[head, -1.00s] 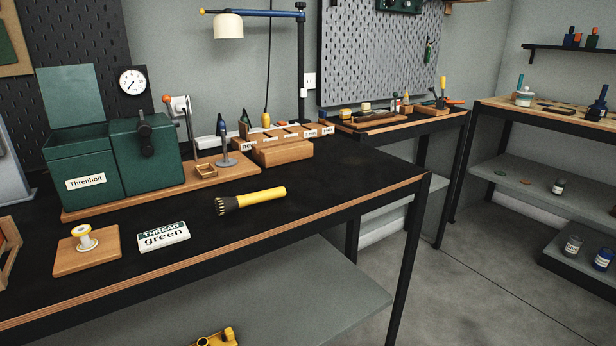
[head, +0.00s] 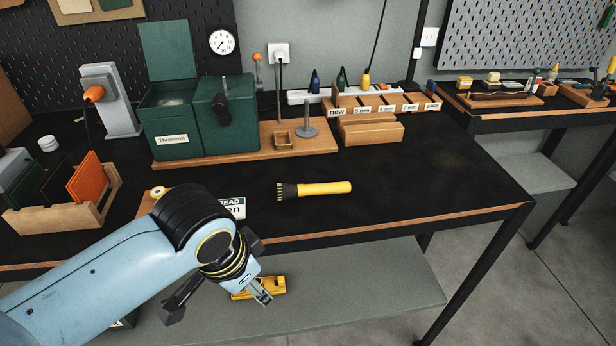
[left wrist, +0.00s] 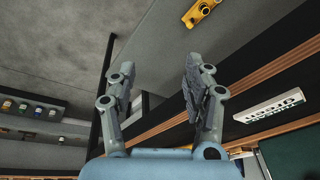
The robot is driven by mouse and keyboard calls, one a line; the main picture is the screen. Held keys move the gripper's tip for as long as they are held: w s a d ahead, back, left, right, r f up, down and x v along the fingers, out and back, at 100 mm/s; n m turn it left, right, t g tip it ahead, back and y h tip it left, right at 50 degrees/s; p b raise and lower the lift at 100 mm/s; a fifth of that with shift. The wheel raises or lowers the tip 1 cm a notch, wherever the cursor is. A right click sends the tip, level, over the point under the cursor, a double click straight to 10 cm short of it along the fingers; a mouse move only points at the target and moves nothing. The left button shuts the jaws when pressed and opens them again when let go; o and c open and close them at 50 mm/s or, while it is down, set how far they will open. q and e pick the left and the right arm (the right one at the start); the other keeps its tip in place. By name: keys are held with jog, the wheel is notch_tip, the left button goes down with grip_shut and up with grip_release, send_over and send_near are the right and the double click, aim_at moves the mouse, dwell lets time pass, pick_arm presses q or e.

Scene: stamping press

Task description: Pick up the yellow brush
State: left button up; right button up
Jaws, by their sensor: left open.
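The yellow brush (head: 324,188) lies flat on the black bench top in the head view, with its dark bristles to the left and its yellow handle to the right. My left gripper (head: 262,290) is in front of the bench edge, nearer to me and left of the brush, apart from it. In the left wrist view my left gripper (left wrist: 160,88) has its two fingers spread, with nothing between them. The brush does not show in that view. My right gripper is not in view.
A THREAD green sign (head: 236,207) lies left of the brush, partly behind my arm. A green Threnholt box (head: 175,143) and a labelled wooden rack (head: 372,131) stand behind. A yellow object (head: 275,284) is on the lower shelf. Bench right of the brush is clear.

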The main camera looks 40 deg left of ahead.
pick_arm(q)
jog(key=w+r+m, duration=0.1)
jog(key=w+r, duration=0.1)
jog(key=w, duration=0.2)
jog(key=w+a+r+m+g+p, duration=0.1)
jog(key=w+r, duration=0.1)
jog(key=w, duration=0.3)
jog(key=w+r+m, duration=0.2)
jog(key=w+r, duration=0.1)
jog(key=w, duration=0.1)
jog(key=shift+w+a+g+p, duration=0.15)
jog(key=shift+w+g+p, duration=0.15)
jog(key=w+a+r+m+g+h, duration=0.1)
jog(key=w+r+m, duration=0.2)
jog(key=w+r, duration=0.55)
send_over(329, 184)
notch_tip(329, 184, down, 6)
jog(key=shift+p, duration=0.45)
jog(key=shift+f+p, duration=0.3)
jog(key=shift+f, duration=2.5)
grip_shut()
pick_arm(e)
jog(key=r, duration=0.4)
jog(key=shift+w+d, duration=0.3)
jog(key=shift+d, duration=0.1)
